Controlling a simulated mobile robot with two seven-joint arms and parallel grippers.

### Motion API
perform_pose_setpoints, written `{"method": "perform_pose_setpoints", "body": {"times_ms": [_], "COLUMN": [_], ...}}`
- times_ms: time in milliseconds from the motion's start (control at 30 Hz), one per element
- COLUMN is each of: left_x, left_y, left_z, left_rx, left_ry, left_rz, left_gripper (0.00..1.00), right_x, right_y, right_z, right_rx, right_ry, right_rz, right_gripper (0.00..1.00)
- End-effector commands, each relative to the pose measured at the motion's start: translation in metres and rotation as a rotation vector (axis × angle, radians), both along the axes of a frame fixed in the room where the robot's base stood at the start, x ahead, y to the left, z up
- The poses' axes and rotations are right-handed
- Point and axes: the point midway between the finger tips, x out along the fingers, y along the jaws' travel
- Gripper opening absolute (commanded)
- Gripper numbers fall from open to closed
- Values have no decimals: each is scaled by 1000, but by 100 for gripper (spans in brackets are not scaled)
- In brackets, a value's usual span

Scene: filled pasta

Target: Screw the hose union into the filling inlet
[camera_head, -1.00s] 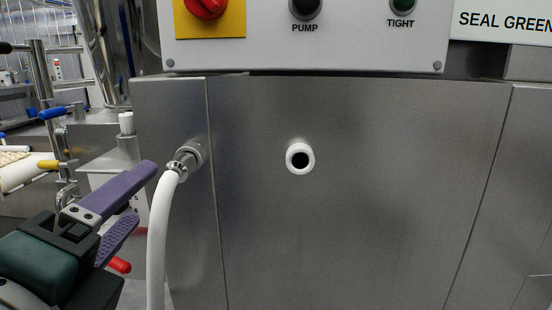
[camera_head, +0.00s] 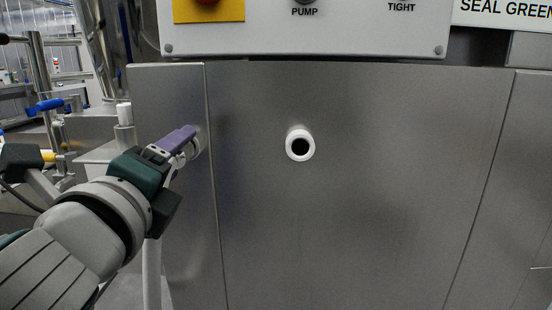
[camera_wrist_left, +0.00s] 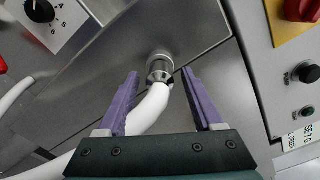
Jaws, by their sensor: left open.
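The hose union (camera_wrist_left: 160,70) is a silvery metal fitting on the end of a white hose (camera_wrist_left: 149,110). In the left wrist view it sits against the steel panel. My left gripper (camera_wrist_left: 160,78) is open, its purple fingers on either side of the union and the hose end, with a gap visible on each side. In the head view the left gripper (camera_head: 186,140) covers most of the union. The filling inlet (camera_head: 300,144) is a white ring with a dark hole, on the larger steel panel to the right; nothing is in it. My right gripper is not in view.
A white control panel (camera_head: 350,32) with PUMP and TIGHT labels overhangs the steel front (camera_head: 380,190). The space before the inlet is clear. At left stand steel pipes with a blue-handled valve (camera_head: 50,104). The hose (camera_head: 152,270) hangs below my gripper.

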Motion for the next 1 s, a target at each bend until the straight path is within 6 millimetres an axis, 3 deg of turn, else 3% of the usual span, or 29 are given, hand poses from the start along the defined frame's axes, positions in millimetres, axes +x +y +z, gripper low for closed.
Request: {"method": "perform_pose_setpoints", "body": {"times_ms": [800,1000], "left_x": [3,3], "left_y": [0,0], "left_z": [0,0], "left_rx": [-1,-1], "left_ry": [0,0], "left_rz": [0,0], "left_gripper": [68,47], "right_x": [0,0], "right_y": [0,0], "right_z": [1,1], "right_rx": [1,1], "right_ry": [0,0], "right_rz": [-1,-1], "right_gripper": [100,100]}}
